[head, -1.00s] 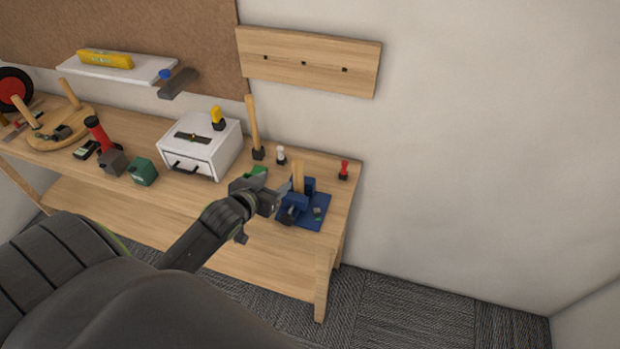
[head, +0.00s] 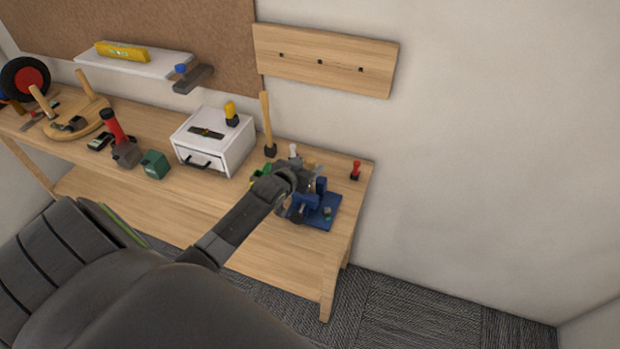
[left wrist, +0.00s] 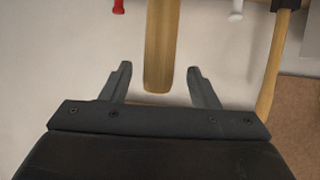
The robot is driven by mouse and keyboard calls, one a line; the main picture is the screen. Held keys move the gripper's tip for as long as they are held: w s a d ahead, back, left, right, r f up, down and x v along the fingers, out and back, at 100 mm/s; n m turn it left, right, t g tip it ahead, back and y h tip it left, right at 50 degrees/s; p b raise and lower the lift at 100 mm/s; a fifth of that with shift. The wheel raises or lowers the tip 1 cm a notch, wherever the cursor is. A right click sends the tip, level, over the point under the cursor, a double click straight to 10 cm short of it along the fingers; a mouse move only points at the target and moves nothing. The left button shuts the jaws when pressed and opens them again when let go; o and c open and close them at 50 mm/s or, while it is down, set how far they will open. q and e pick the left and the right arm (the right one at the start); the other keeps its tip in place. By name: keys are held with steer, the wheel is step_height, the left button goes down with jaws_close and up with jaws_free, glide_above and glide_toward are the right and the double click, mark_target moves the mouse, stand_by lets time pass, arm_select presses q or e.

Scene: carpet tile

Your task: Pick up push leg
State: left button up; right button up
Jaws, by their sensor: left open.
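A round wooden leg (left wrist: 162,45) shows in the left wrist view, with its near end between the two fingers of my left gripper (left wrist: 163,82). The fingers are open, with a gap on both sides of the leg. In the head view my left gripper (head: 311,176) is above the blue vise (head: 318,211) at the right end of the bench, and it hides most of the leg there. My right gripper is in neither view.
A mallet (head: 267,125), a white drawer box (head: 214,141) and a green box (head: 154,164) stand left of the vise. A red-handled tool (head: 355,170) is near the right edge. A round wooden seat with legs (head: 78,124) lies far left.

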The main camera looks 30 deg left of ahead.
arm_select(q)
steer(key=b+x, duration=0.3)
steer(key=shift+d+f, duration=0.1)
steer(key=shift+f, duration=0.2)
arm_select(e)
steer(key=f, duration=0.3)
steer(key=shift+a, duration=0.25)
arm_select(q)
steer(key=shift+w, duration=0.4)
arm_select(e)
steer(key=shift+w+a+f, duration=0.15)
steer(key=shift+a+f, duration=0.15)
arm_select(q)
steer(key=shift+s, duration=0.1)
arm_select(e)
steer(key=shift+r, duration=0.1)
arm_select(q)
jaws_close()
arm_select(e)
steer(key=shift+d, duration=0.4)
